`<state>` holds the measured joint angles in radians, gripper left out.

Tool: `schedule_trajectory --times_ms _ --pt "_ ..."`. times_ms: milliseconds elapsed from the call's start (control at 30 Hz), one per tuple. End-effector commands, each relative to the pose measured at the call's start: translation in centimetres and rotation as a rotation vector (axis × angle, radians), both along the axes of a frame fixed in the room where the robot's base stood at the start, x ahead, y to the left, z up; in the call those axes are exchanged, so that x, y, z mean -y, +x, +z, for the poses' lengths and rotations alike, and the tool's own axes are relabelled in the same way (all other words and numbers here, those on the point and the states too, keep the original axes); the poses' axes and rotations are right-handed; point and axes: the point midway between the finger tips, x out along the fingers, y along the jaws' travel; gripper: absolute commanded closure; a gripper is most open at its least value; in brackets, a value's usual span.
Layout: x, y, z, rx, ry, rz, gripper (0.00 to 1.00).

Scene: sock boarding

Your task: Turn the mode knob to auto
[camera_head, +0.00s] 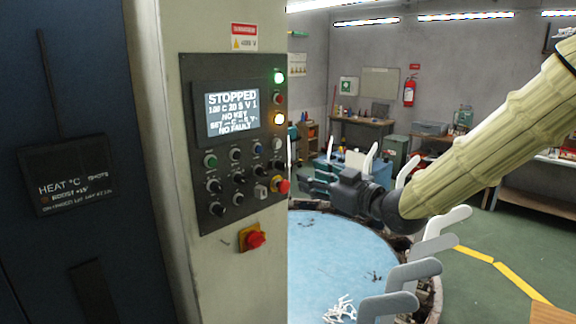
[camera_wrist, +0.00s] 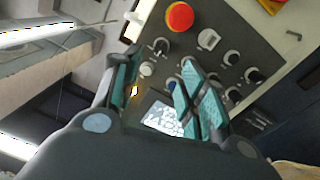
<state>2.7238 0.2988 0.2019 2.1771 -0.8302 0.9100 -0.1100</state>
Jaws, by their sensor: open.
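The control panel (camera_head: 222,222) is a dark plate on a pale cabinet. Its lower half carries several small black knobs, among them one at the left (camera_head: 214,186) and one at the bottom (camera_head: 217,209). The labels are too small to read, so I cannot tell which is the mode knob.
A red mushroom button (camera_head: 283,186) protrudes at the panel's right edge, close to my gripper. Another red control (camera_head: 256,240) on a yellow base sits below the panel. A round blue table (camera_head: 335,250) ringed by upright white boards lies beneath my arm.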

Motion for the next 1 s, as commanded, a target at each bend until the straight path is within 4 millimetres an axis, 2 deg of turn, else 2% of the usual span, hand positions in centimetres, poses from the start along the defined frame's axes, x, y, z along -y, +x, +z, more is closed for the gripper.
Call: schedule_trajectory --times_ms 600,1000 --pt "-5.4 5.9 0.2 -0.001 -0.001 0.001 0.58" --pt "-6.3 6.8 0.0 -0.001 0.001 0.001 0.58"
